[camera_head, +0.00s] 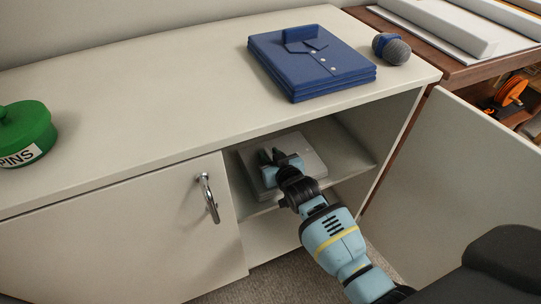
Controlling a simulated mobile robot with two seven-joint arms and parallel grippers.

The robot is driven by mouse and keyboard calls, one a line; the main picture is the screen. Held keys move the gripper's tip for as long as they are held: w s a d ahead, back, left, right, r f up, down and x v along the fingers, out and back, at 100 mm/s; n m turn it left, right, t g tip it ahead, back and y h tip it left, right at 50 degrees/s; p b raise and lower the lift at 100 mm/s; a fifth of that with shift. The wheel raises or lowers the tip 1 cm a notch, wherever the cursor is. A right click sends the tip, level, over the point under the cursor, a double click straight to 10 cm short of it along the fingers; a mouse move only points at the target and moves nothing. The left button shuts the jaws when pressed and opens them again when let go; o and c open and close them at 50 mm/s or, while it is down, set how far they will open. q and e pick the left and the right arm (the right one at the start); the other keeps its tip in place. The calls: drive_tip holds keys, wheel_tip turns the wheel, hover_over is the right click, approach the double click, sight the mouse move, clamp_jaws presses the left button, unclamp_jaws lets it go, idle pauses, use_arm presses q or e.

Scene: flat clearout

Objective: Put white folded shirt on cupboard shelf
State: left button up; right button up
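The white folded shirt (314,160) lies flat on the cupboard shelf (347,160), inside the open right-hand bay of the cupboard. My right gripper (271,157) reaches into this bay and is over the left part of the shirt. Its two dark fingertips show slightly apart, with nothing visible between them. The gripper and wrist hide part of the shirt, and I cannot tell whether the fingers touch it. My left gripper is not in view.
A blue folded shirt (310,65) and a grey-blue ball-like item (391,48) lie on the cupboard top (150,100). A green tin (25,132) stands at left. The right door (450,180) stands open; the left door (130,235) is shut.

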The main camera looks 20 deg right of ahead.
drive_tip(key=shift+o, duration=0.4)
drive_tip(key=shift+r, duration=0.1)
drive_tip(key=shift+s+r, duration=0.1)
drive_tip(key=shift+r, duration=0.05)
drive_tip(key=p+v, duration=0.4)
drive_tip(key=v, duration=0.7)
drive_tip(key=shift+s+p, duration=0.3)
drive_tip(key=shift+s, duration=0.1)
drive_tip(key=shift+r, duration=0.1)
